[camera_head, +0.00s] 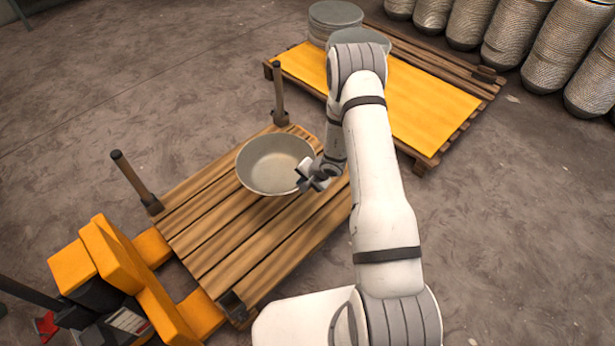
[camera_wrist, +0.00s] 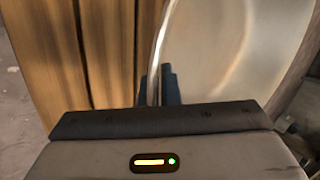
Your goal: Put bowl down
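A grey metal bowl (camera_head: 274,160) is over the far part of the wooden pallet (camera_head: 215,230) on the orange pallet truck, open side up. I cannot tell whether its base touches the slats. My gripper (camera_head: 304,183) is at the bowl's near right rim. In the wrist view the bowl's rim and inner wall (camera_wrist: 215,50) run down between the two dark fingers (camera_wrist: 158,85), one on each side of the rim. The fingers look closed on the rim. The pallet's slats (camera_wrist: 75,50) show to the left of the rim.
Upright posts (camera_head: 135,180) stand on the pallet's left and far corners. The orange pallet truck (camera_head: 130,270) is at lower left. Another pallet with a yellow sheet (camera_head: 425,105) bears stacked grey bowls (camera_head: 335,15). Several metal stacks (camera_head: 520,30) stand at top right.

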